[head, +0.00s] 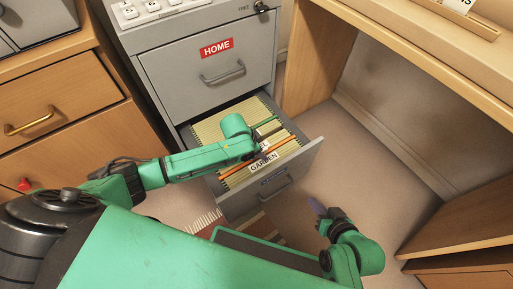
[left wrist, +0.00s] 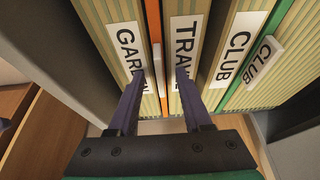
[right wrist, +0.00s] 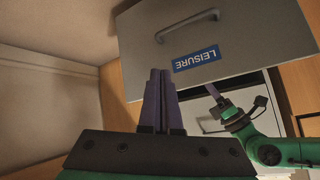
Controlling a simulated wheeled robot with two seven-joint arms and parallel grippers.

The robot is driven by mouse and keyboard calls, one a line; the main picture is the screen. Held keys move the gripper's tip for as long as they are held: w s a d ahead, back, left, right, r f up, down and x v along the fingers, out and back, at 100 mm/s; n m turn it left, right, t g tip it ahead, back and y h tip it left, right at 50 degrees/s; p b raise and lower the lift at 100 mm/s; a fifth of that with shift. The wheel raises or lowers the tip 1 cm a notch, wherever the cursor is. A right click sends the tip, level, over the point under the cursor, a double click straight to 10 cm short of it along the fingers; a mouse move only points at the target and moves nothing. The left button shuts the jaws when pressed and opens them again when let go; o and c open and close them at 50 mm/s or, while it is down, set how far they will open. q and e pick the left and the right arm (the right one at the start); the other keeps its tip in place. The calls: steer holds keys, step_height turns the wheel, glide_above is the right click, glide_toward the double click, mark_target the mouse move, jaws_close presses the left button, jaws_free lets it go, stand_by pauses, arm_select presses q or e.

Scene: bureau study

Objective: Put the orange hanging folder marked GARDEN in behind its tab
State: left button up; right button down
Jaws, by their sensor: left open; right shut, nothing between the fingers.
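The orange hanging folder (left wrist: 154,22) stands in the open lower drawer, its small white tab edge-on, between the GARDEN divider (left wrist: 125,40) and the TRAVEL divider (left wrist: 187,30). The GARDEN label (head: 264,161) shows near the drawer's front in the head view. My left gripper (left wrist: 161,76) is open over these dividers, with the orange folder's top edge in line between its fingers. Whether the fingers touch it I cannot tell. In the head view the arm hides the fingertips. My right gripper (head: 318,207) is shut and empty, in front of the drawer to the right.
The drawer front (right wrist: 217,38) carries a LEISURE label. The shut HOME drawer (head: 205,75) is above. Wooden drawers (head: 55,100) stand left, a desk right. Carpet (head: 350,180) is clear at right.

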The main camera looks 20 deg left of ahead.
arm_select(q)
steer(key=shift+s+r, duration=0.1)
steer(key=shift+r, duration=0.1)
steer(key=p+v, duration=0.6)
steer(key=v, duration=0.8)
steer(key=shift+p, duration=0.4)
arm_select(e)
steer(key=s+d+r+g+h, duration=0.1)
steer(key=s+d+g+h, duration=0.1)
steer(key=d, duration=0.3)
steer(key=s+d+r+g+h, duration=0.2)
steer(key=s+d+g, duration=0.1)
steer(key=d, duration=0.3)
steer(key=shift+s+r+m+g+h, duration=0.2)
steer(key=shift+m+g+h, duration=0.15)
steer(key=shift+g, duration=0.45)
arm_select(q)
steer(key=shift+r, duration=0.15)
